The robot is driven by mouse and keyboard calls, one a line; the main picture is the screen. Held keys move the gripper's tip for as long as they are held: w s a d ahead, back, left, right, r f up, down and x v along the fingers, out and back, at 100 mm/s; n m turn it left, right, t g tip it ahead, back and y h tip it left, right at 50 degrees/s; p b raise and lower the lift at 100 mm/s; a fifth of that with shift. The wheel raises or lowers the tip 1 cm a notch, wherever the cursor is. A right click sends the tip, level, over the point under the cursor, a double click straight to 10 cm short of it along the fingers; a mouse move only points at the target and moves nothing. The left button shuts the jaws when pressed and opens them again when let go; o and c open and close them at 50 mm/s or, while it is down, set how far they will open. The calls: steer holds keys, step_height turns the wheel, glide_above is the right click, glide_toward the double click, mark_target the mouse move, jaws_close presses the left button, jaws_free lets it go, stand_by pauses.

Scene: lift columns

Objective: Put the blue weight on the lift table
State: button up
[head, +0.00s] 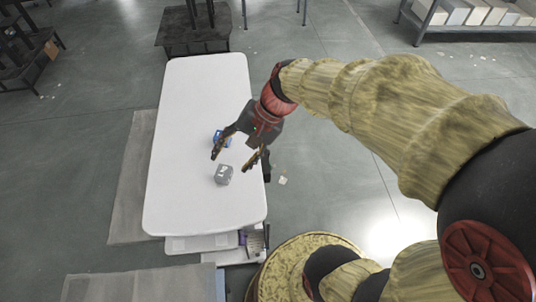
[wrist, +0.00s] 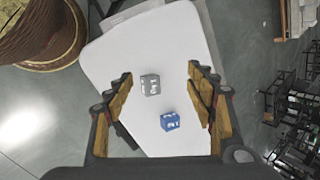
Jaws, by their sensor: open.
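The blue weight (wrist: 170,121) is a small cube with white markings on the white lift table (head: 185,105). In the wrist view it lies between the spread fingers, closer to the right finger. In the head view the blue weight (head: 222,138) is partly hidden behind my gripper (head: 233,160). A grey cube (head: 223,174) with light markings lies on the same table top, nearer the front, and also shows in the wrist view (wrist: 150,84). My gripper (wrist: 160,95) is open and empty above the table, apart from both cubes.
A shelf (head: 245,240) with things on it is below the table's front end. A dark platform (head: 193,35) stands behind the table. A rack with pale boxes (head: 480,15) is at the back right. The far half of the table top is clear.

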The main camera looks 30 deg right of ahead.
steer(key=s+d+r+n+t+h, duration=0.3)
steer(key=s+d+r+n+h, duration=0.2)
steer(key=s+r+n, duration=0.3)
steer(key=shift+s+n+h, duration=0.4)
steer(key=shift+s, duration=0.3)
steer(key=shift+r, duration=0.1)
steer(key=shift+c, duration=1)
